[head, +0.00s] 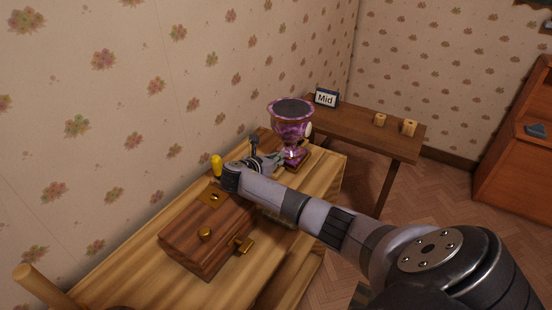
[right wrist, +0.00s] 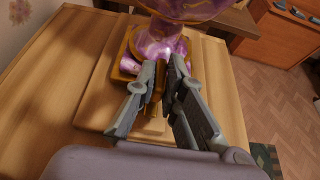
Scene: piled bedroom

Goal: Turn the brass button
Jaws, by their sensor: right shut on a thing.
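My right gripper (head: 280,159) reaches over the wooden table to the foot of a purple and gold goblet-shaped thing (head: 291,122). In the right wrist view, the gripper (right wrist: 163,72) is shut on a narrow brass-coloured piece (right wrist: 155,97), which I take to be the brass button. It is right in front of the goblet's square gold-edged base (right wrist: 122,72). The fingers hide much of the piece, so its turn cannot be told. A wooden box (head: 183,237) nearer me carries brass knobs (head: 205,233) (head: 244,244). My left gripper is not in view.
A yellow-topped thing (head: 216,163) and a dark upright handle (head: 254,145) stand near my right wrist, close to the wall. A darker table (head: 365,131) behind holds a "Mid" sign (head: 326,97) and two small wooden pieces (head: 380,119) (head: 409,128). Open floor lies at the right.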

